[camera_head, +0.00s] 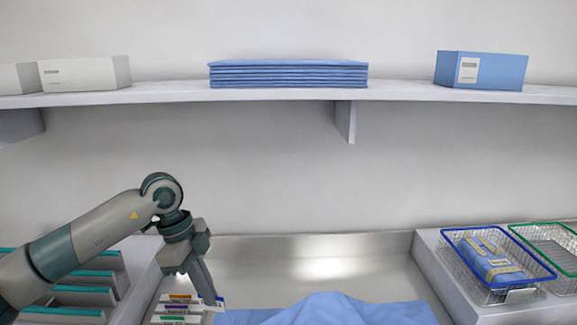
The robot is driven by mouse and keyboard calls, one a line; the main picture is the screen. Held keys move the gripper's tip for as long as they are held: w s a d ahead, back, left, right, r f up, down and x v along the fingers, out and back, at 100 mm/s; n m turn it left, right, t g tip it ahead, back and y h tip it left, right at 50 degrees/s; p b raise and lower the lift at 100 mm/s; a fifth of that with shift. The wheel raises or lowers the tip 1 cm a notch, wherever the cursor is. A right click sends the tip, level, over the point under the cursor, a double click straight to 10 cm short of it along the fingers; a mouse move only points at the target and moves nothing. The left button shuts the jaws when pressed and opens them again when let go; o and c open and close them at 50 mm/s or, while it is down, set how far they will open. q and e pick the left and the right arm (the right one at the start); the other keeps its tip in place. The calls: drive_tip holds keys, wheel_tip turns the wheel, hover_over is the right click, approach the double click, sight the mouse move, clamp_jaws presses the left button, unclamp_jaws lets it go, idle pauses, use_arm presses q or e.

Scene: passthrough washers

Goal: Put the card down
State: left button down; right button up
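My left gripper (214,300) points down at the lower left of the middle, with its fingers close together. A small white card (218,305) shows at its fingertips, and the fingers appear shut on it. My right gripper is not in view.
A blue cloth (340,308) lies rumpled on the metal counter (330,255). At right, a blue-rimmed wire basket (462,262) holds a blue wrapped pack (488,258); a green-rimmed basket (555,254) stands beside it. Teal-edged trays (85,295) are at left. A shelf (170,93) runs above.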

use_arm(q)
drive_tip(key=m+y, duration=0.1)
drive_tip(key=m, duration=0.5)
drive_tip(key=s+m+g+y, duration=0.1)
drive_tip(key=m, duration=0.5)
drive_tip(key=s+f+m+g+y, duration=0.1)
drive_tip(key=m+y, duration=0.1)
drive_tip(key=m, duration=0.5)
drive_tip(key=shift+a+f, duration=0.1)
drive_tip(key=shift+a, duration=0.3)
drive_tip(key=s+m+t, duration=0.1)
drive_tip(key=m+t, duration=0.1)
drive_tip(key=m, duration=0.9)
drive_tip(key=s+a+m+t, duration=0.1)
drive_tip(key=m, duration=1)
drive_tip(key=s+f+m+t, duration=0.1)
drive_tip(key=m+t, duration=0.1)
drive_tip(key=m, duration=0.9)
drive_tip(key=shift+s+a+f+t+h, duration=0.1)
drive_tip(key=shift+s+a+t+h, duration=0.05)
drive_tip(key=shift+s+t+h, duration=0.2)
